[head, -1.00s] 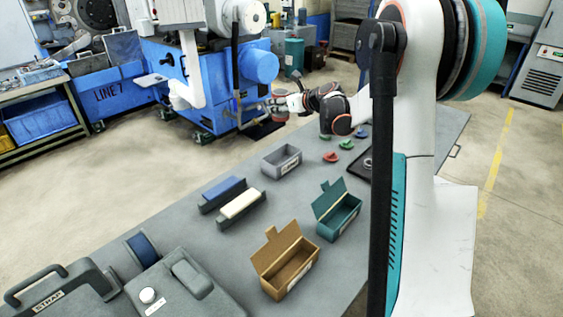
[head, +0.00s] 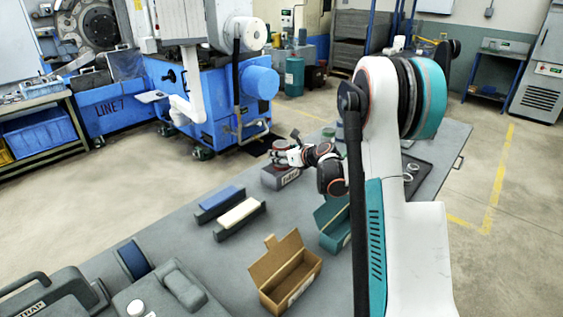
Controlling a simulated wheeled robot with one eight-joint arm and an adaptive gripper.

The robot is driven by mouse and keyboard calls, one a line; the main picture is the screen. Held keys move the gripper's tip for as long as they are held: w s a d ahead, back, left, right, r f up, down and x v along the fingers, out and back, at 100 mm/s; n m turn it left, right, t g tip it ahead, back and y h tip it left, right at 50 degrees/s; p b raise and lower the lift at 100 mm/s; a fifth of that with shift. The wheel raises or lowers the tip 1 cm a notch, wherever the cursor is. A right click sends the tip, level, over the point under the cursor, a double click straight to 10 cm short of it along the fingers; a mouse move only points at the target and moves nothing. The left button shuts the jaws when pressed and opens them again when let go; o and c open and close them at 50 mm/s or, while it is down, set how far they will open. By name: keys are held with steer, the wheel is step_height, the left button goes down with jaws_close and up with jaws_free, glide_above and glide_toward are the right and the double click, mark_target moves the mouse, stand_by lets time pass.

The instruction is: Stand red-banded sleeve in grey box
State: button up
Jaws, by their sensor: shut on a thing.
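The grey box (head: 284,182) with a label on its front stands on the grey table, past the two-block holders. My gripper (head: 284,154) is right over the box in the picture, its jaws shut on a small sleeve (head: 279,144) with grey and reddish parts. The sleeve is small and partly covered by the fingers; its band is hard to make out. I cannot tell whether its lower end is inside the box or just above it. The gripper and arm hide the box's right side and much of its opening.
An open brown box (head: 290,281) and a teal box (head: 336,236), partly behind my arm, stand nearer. Blue (head: 220,197) and cream (head: 237,213) blocks lie left of them. A dark tray (head: 421,185) with rings lies right of my arm.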

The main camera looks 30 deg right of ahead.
steer(key=shift+f, duration=1.15)
steer(key=shift+f+b, duration=0.4)
steer(key=shift+b, duration=0.15)
steer(key=shift+f, duration=0.2)
steer(key=o, duration=1.2)
steer(key=shift+c, duration=0.2)
steer(key=shift+r+p, duration=0.35)
steer(key=shift+r, duration=0.25)
steer(key=p+v, duration=0.3)
steer(key=v, duration=0.9)
steer(key=shift+r, duration=0.15)
